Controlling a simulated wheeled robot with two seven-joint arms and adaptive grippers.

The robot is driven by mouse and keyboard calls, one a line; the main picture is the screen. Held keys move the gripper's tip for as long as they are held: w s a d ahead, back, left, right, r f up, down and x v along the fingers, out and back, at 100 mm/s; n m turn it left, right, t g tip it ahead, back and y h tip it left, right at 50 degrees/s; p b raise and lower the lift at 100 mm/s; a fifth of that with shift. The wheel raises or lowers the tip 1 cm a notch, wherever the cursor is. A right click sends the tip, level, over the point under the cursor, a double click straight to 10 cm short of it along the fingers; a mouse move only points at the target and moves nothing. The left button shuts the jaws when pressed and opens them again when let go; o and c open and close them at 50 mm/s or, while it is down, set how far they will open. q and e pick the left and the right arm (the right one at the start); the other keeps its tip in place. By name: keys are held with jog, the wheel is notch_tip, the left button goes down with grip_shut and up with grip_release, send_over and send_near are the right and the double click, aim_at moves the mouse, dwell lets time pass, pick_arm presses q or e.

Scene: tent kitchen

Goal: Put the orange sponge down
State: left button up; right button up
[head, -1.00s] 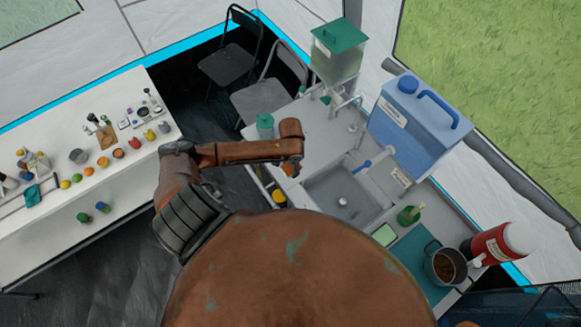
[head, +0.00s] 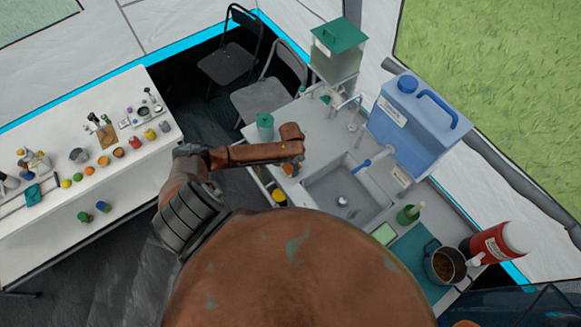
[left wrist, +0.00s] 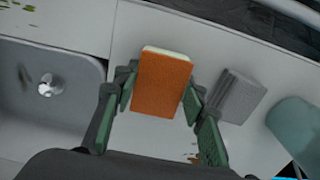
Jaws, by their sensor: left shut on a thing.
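The orange sponge (left wrist: 162,86) shows in the left wrist view, with a broad orange face and a pale edge at its top. My left gripper (left wrist: 160,96) is shut on it, with green-padded fingers on both sides. The sponge is over the light counter (left wrist: 134,34), between the sink and a grey block; I cannot tell whether it touches the counter. In the head view, my left forearm reaches over the counter beside the sink, and a small orange patch that may be the sponge (head: 289,169) shows below its end. My right gripper is not in view.
The sink (head: 345,192) lies right of the arm. A grey block (left wrist: 240,96) and a teal container (left wrist: 300,125) stand close to the sponge. The teal container also shows in the head view (head: 265,125). A blue water canister (head: 415,120) stands behind the sink.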

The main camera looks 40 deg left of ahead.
aim_at(290, 167)
pick_arm(q)
jog(key=o, duration=1.3)
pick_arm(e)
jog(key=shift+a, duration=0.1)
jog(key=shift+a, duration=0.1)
pick_arm(q)
jog(key=shift+r, duration=0.3)
jog(key=shift+r+b, duration=0.35)
jog(key=shift+r, duration=5.45)
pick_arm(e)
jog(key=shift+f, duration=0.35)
